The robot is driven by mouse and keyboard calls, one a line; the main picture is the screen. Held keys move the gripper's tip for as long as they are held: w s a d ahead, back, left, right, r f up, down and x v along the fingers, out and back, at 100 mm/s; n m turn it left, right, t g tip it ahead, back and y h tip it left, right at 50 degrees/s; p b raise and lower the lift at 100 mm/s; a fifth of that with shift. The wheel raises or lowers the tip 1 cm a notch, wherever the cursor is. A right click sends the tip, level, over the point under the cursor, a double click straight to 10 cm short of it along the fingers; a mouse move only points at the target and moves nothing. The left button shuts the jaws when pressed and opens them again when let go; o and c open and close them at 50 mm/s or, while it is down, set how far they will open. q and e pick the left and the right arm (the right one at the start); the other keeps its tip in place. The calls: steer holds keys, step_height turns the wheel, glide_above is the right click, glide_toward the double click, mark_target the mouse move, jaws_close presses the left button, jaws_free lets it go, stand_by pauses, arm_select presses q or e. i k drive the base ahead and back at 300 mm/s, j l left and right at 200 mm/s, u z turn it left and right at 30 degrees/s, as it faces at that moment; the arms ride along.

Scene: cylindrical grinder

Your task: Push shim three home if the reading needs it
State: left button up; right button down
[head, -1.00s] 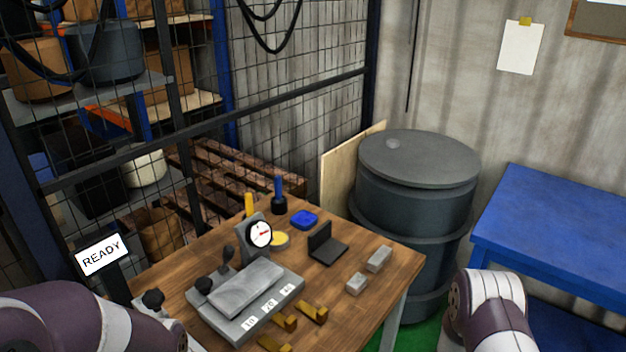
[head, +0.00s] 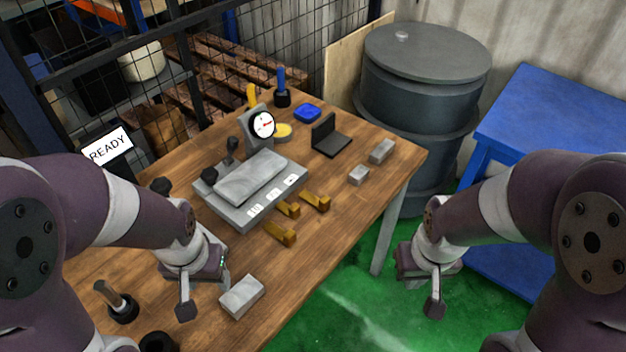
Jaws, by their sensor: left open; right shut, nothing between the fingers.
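A grey fixture (head: 226,203) with a grey block (head: 250,177) on top stands on the wooden table. Three brass shims stick out at its labelled front side: a left one (head: 281,233), a middle one (head: 289,208) and a right one (head: 316,202). The labels are too small to read, so I cannot tell which is shim three. The dial gauge (head: 263,125) behind has a white face and red needle; its value is unreadable. My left gripper (head: 204,292) is open, left of and nearer than the shims. My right gripper (head: 435,300) is shut and empty, off the table's right side.
A loose grey block (head: 241,297) lies beside my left gripper. Two small grey blocks (head: 358,174) (head: 382,151), a black open case (head: 328,138) and a blue item (head: 307,112) sit farther back. A READY sign (head: 107,146) stands left. A drum (head: 420,100) and blue table (head: 545,125) are right.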

mark_target(323, 205)
steer(key=k+u, duration=0.15)
steer(key=u, duration=1.55)
steer(key=z, duration=1.75)
steer(key=i+l, duration=0.15)
steer(key=l, duration=0.15)
steer(key=i+l, duration=0.15)
steer(key=l, duration=0.2)
steer(key=i+l, duration=0.15)
steer(key=l, duration=0.15)
